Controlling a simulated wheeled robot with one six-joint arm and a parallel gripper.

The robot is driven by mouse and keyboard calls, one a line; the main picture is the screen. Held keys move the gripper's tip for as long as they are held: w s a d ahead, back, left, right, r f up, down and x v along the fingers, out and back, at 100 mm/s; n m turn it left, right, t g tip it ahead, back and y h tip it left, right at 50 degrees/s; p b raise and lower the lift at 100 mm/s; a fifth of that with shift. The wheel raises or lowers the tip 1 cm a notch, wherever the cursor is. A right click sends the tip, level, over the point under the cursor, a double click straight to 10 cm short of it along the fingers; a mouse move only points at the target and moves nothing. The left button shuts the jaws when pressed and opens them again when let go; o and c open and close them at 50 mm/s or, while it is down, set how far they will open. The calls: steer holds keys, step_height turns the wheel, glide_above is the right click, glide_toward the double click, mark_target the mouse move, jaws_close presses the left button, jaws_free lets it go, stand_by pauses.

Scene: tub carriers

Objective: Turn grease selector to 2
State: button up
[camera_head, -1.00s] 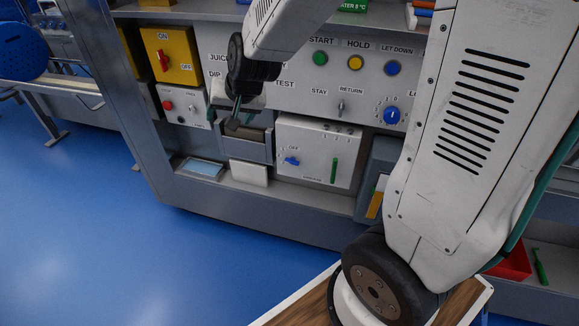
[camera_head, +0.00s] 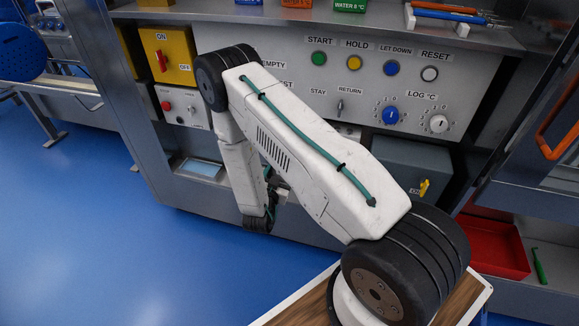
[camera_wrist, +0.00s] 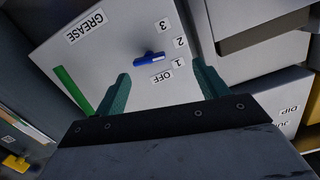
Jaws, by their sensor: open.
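The grease selector (camera_wrist: 148,58) is a blue bar knob on a pale panel (camera_wrist: 105,45) marked GREASE, seen turned over in the wrist view. The labels OFF, 1, 2 and 3 run up its right side. The knob lies nearly level, its right end between the 1 and 2 labels; which end is the pointer I cannot tell. My gripper (camera_wrist: 161,76) is open, its two green fingers either side of the knob in the picture, apart from it. In the head view my arm hides the selector and most of the gripper.
A green bar handle (camera_wrist: 74,90) is left of the knob in the wrist view. Blue floor (camera_head: 100,230) is open at left.

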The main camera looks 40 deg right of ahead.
steer(key=w+d+f+h, duration=0.1)
steer(key=w+d, duration=0.1)
steer(key=d, duration=0.4)
steer(key=shift+w+d, duration=0.25)
steer(key=shift+w, duration=0.15)
steer(key=shift+f, duration=0.1)
steer(key=shift+c, duration=0.3)
steer(key=c, duration=0.9)
steer(key=shift+n, duration=0.3)
